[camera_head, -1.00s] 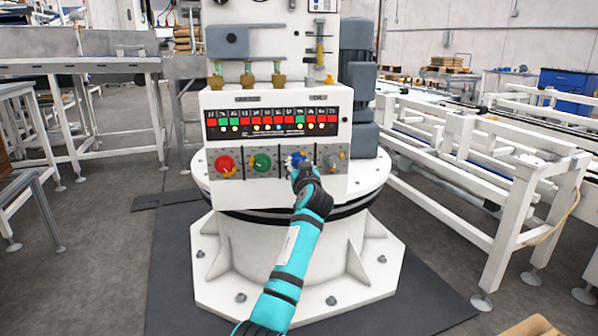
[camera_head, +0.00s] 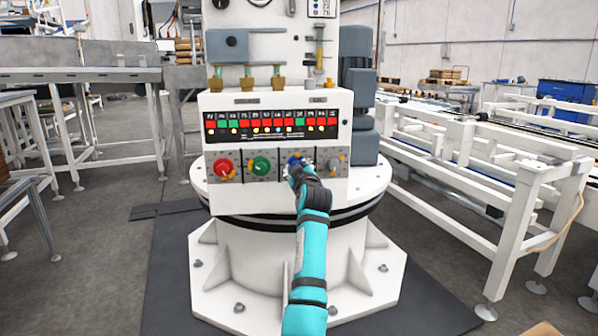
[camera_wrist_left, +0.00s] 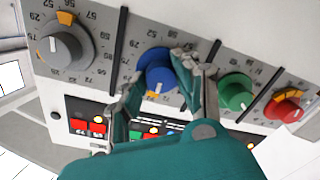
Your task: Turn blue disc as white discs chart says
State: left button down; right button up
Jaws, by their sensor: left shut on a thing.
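The blue disc (camera_head: 294,160) is a knob on the sloping white control panel, third from the left in the head view. My left gripper (camera_head: 300,172) is shut on it. In the left wrist view, the gripper's fingers (camera_wrist_left: 160,82) sit on either side of the blue disc (camera_wrist_left: 157,68). A white pointer mark shows near the disc's lower edge there, and the printed scale is partly hidden by the fingers. A white chart card (camera_head: 322,8) is cut off at the top of the head view; its content is too small to read. My right gripper is out of view.
Red (camera_head: 223,168), green (camera_head: 260,166) and grey (camera_head: 334,163) knobs share the panel. A display with red and green cells (camera_head: 270,123) sits above them. White conveyor frames (camera_head: 480,170) stand to the right, and grey tables (camera_head: 80,75) to the left.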

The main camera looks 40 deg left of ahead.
pick_arm(q)
jog(key=shift+f, duration=0.1)
jog(key=c, duration=1)
grip_release()
jog(key=shift+o, duration=0.2)
jog(key=v, duration=1.2)
